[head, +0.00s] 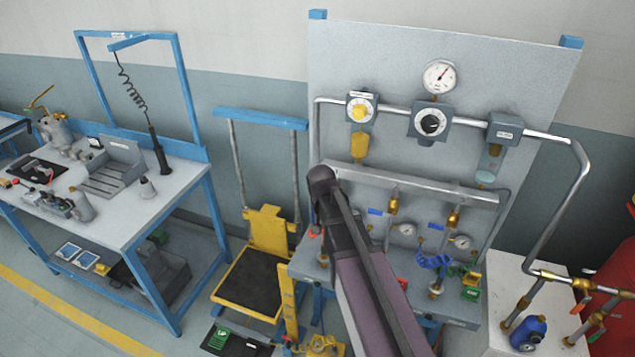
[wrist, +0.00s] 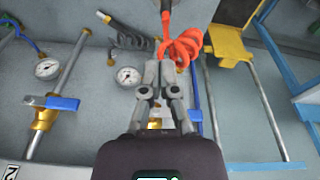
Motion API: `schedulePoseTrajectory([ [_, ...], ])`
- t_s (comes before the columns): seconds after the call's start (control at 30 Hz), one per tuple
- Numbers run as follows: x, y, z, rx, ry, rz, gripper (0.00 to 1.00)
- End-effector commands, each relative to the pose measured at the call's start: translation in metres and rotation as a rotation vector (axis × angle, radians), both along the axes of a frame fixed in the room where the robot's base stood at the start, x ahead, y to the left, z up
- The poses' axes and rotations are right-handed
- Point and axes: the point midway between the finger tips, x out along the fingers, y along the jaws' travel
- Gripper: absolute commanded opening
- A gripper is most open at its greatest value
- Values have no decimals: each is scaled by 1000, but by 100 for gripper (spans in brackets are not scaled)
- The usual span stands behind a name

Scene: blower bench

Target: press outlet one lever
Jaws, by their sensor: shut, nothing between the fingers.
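My gripper (wrist: 155,68) is shut and empty in the wrist view, pointing at the wall panel. A brass valve (wrist: 155,123) shows partly behind its fingers, and a piece of a blue lever (wrist: 196,121) shows just right of them. These appear to be outlet one; how far they are from the fingers, and whether they touch, I cannot tell. The outlet to the left has a brass valve (wrist: 43,119) with a blue lever (wrist: 62,103) lying across its pipe, near a label "2". In the head view my arm hides my gripper and outlet one.
A red coiled hose (wrist: 182,47) hangs just beyond my fingertips. Gauges (wrist: 128,77) (wrist: 48,68) sit left of the fingers. A yellow cart (head: 262,250) stands left of the panel (head: 380,75). Two outlets with blue levers (head: 376,212) (head: 436,227) show right of my arm.

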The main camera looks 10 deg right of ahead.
Motion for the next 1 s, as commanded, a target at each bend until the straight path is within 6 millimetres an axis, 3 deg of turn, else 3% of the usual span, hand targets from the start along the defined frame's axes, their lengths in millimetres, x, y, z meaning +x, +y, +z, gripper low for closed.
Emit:
schedulePoseTrajectory([
  [0.03,6,0,15,-1,-5,-9,0],
  [0.1,12,1,26,-3,-13,-21,0],
  [0.8,69,12,126,-10,-88,-141,0],
  [1.0,82,15,147,-11,-108,-169,0],
])
